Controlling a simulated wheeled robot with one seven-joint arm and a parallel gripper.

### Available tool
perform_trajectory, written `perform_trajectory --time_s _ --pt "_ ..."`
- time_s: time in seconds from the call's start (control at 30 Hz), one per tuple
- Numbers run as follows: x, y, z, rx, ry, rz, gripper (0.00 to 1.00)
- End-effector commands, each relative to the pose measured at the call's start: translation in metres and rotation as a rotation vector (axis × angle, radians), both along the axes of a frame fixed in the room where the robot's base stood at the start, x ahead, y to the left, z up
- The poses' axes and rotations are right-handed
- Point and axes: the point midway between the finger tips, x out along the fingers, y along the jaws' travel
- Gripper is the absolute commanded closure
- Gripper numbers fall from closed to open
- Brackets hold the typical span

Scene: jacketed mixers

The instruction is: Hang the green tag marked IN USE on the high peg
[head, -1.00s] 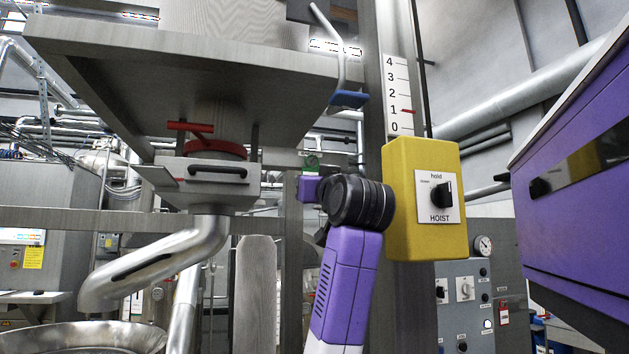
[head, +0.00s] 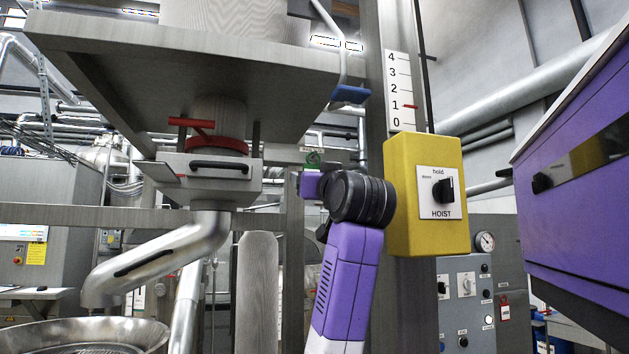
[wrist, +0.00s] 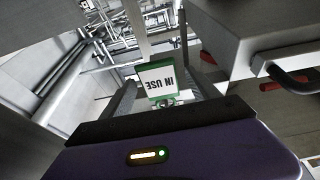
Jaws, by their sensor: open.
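The green-bordered white tag marked IN USE (wrist: 157,80) shows upside down in the wrist view, between the two grey fingers of my gripper (wrist: 162,96). The fingers stand apart, with gaps beside the tag. A small round piece shows at the tag's lower edge there; I cannot tell if it is a peg. In the head view a small green patch (head: 312,158), apparently the tag, shows just above my purple gripper (head: 312,184). My dark wrist joint hides part of that area. I cannot make out the high peg or what bears the tag.
A grey valve block with a black handle (head: 219,166) and red lever (head: 191,125) stands left of my gripper. A yellow HOIST box (head: 424,225) is close on the right, on a column. A wide grey platform (head: 130,65) overhangs at upper left.

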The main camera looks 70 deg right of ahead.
Motion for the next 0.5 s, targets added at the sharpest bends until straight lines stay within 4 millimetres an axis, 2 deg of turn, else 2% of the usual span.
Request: perform_trajectory --time_s 0.27,0.5 --pt "-0.007 0.008 -0.004 -0.002 -0.002 0.000 0.30" --pt "-0.031 0.037 -0.017 -0.002 -0.003 0.000 0.30"
